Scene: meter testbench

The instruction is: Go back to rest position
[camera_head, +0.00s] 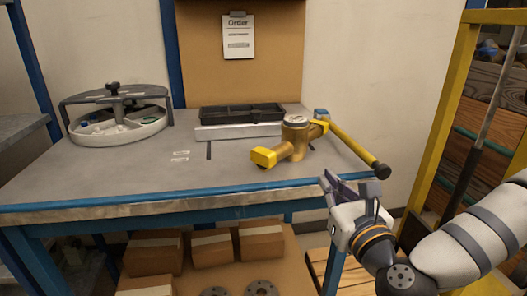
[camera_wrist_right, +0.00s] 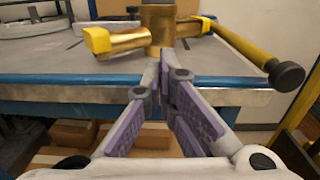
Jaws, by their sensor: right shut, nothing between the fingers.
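My right gripper (camera_head: 329,180) is in front of the bench's front edge, at the right in the head view. Its purple-padded fingers also show in the wrist view (camera_wrist_right: 165,78); they are shut with nothing between them. The brass water meter (camera_head: 296,135) with yellow end pieces stands on the bench beyond the gripper, apart from it. In the wrist view the meter (camera_wrist_right: 158,30) is behind the fingertips. My left gripper is in neither view.
A yellow lever (camera_head: 352,147) with a black knob reaches over the bench's right edge, close above my right gripper. The blue-edged bench (camera_head: 215,175) carries a round tray (camera_head: 120,132) and a black bin (camera_head: 243,114). A yellow frame (camera_head: 440,110) stands right. Boxes (camera_head: 210,247) lie below.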

